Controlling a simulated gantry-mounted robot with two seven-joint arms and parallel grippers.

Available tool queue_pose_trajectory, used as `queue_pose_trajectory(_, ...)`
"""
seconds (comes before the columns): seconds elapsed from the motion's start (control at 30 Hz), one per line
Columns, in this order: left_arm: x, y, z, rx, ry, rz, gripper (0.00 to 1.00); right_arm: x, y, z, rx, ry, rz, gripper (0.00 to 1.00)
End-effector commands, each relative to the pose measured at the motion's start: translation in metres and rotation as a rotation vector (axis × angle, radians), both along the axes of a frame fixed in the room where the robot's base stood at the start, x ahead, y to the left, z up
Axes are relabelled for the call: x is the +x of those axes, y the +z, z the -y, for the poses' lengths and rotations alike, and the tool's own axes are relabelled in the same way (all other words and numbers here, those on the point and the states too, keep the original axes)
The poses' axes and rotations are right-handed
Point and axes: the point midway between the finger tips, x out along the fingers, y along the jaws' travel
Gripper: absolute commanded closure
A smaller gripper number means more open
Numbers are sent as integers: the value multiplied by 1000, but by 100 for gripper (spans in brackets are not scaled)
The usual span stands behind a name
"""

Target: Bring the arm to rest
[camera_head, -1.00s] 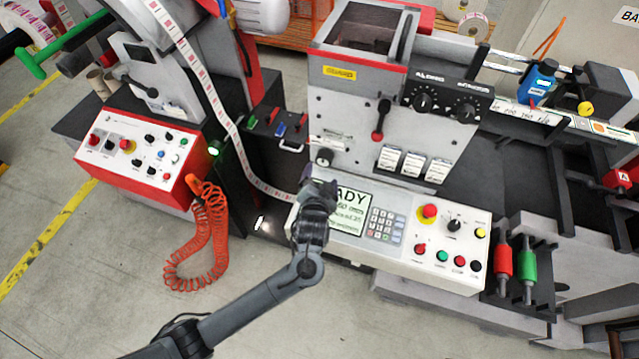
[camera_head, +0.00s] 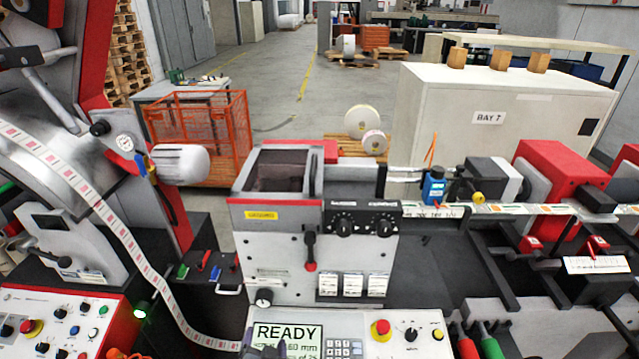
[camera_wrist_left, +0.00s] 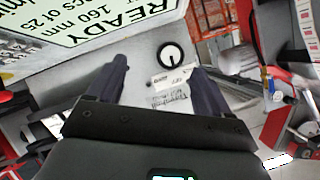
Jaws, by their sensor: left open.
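My left gripper (camera_head: 264,350) shows only as a dark tip at the bottom edge of the head view, in front of the lower left of the READY display (camera_head: 288,333). In the left wrist view my left gripper (camera_wrist_left: 160,68) is open, with two dark fingers apart and nothing held between them. A round black-and-white knob (camera_wrist_left: 171,54) and a paper tag show beyond the gap. The READY display (camera_wrist_left: 90,28) is at the upper left there. The rest of my left arm is out of the head view. My right gripper is not in view.
The control panel carries a keypad (camera_head: 345,347), a red button (camera_head: 381,328) and other knobs. A white label strip (camera_head: 125,240) curves down at left beside a red-edged panel (camera_head: 60,325). An orange cage (camera_head: 200,140) stands behind, with open floor beyond.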

Motion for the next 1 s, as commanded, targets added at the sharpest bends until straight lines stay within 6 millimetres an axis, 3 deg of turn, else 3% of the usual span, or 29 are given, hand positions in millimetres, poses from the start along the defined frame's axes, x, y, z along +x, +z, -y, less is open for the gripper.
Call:
queue_pose_trajectory(0.1, -41, -22, 4, -145, -31, -137, 20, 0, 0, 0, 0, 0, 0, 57)
queue_pose_trajectory(0.27, -121, -39, -2, -324, -47, -375, 20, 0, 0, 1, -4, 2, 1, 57)
queue_pose_trajectory(0.4, -187, -40, -17, -381, -21, -549, 20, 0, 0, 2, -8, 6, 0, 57)
queue_pose_trajectory(0.67, -286, -24, -53, -354, 74, -785, 20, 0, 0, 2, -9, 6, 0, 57)
queue_pose_trajectory(0.73, -288, -1, -53, -351, 77, -791, 20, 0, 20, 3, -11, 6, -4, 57)
queue_pose_trajectory(1.0, -286, 60, -53, -351, 73, -789, 20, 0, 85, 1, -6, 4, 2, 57)
